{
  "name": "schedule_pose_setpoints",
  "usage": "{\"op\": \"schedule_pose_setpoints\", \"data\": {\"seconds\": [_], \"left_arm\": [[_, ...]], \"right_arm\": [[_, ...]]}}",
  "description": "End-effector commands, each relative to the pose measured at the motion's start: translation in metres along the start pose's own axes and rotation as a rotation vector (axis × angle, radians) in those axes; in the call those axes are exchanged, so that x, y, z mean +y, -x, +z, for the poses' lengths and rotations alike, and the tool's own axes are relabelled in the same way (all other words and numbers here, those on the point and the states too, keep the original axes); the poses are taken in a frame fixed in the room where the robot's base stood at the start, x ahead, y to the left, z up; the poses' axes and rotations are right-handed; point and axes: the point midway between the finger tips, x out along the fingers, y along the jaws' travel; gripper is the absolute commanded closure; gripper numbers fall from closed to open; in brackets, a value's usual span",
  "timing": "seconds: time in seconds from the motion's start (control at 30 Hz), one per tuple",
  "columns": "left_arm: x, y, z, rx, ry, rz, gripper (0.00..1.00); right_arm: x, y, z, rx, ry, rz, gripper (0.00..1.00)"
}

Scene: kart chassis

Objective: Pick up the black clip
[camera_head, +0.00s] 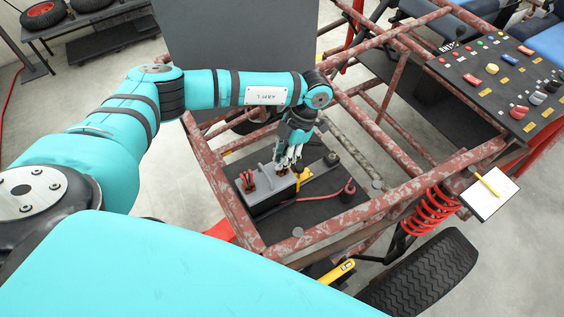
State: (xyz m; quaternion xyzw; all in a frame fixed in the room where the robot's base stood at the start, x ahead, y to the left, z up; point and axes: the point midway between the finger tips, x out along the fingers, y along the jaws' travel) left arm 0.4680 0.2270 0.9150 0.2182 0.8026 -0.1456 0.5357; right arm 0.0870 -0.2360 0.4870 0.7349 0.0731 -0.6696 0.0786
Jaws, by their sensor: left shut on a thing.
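The black clip (298,168) shows only as a small dark piece at the fingertips, mostly hidden by the fingers. I cannot tell whether it still touches the box. A red clip (247,180) sits on the left end of the box. My right gripper is not in view.
Worn red chassis tubes (225,190) surround the box. A red cable (325,195) lies on the black tray (300,212) beside it. A control panel (505,85), a clipboard (489,193) and a tyre (425,275) are to the right.

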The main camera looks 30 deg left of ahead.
Motion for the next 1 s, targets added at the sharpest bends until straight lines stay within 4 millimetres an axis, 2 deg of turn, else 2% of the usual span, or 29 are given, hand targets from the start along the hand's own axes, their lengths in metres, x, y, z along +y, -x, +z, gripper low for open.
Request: {"op": "schedule_pose_setpoints", "data": {"seconds": [0.27,0.7,1.0], "left_arm": [[0.001,0.009,-0.002,-0.004,0.0,0.0,1.0],[0.001,0.081,-0.032,-0.005,0.0,0.001,1.0],[0.0,0.093,-0.038,-0.001,-0.001,0.001,1.0]], "right_arm": [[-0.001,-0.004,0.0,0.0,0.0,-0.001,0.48],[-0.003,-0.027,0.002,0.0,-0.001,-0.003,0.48],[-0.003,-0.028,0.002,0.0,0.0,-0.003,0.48]]}}
